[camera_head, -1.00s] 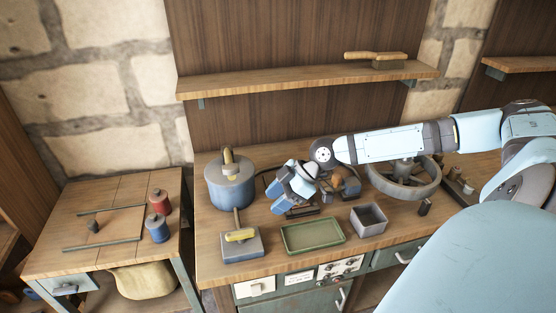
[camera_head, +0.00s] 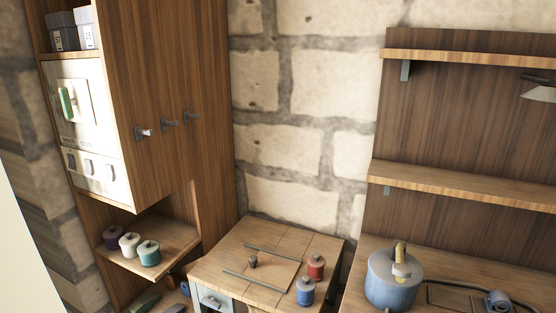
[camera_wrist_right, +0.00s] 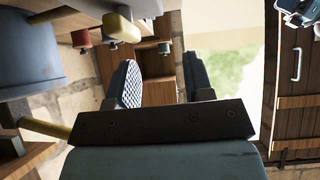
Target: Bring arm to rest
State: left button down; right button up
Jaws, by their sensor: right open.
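My right gripper shows in the right wrist view (camera_wrist_right: 160,78), its two dark fingers apart with nothing between them. In the head view only a small blue and grey part (camera_head: 498,300) shows at the lower right edge; I cannot tell if it belongs to my right gripper. My left gripper is in neither view. A blue pot (camera_head: 393,282) with a yellow-handled tool stands on the workbench at the lower right of the head view.
A small side table (camera_head: 230,262) holds a red canister (camera_head: 316,267) and a blue canister (camera_head: 305,291). A tall wooden cabinet (camera_head: 150,90) with hooks and a switch panel stands at left. Wall shelves (camera_head: 460,185) hang above the workbench.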

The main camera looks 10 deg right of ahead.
jog(key=s+a+f+m+t+p, duration=0.2)
jog(key=s+a+f, duration=0.1)
jog(key=a, duration=0.3)
jog(key=s+a+f+m+t+p, duration=0.2)
jog(key=a+f, duration=0.1)
jog(key=a, duration=0.2)
jog(key=s+a+f+m+t+h+p, duration=0.1)
jog(key=s+a+f+m+h+p, duration=0.1)
jog(key=s, duration=0.6)
jog(key=a+f+m+h, duration=0.1)
jog(key=m+h, duration=0.1)
jog(key=h, duration=0.1)
jog(key=shift+m+t, duration=0.3)
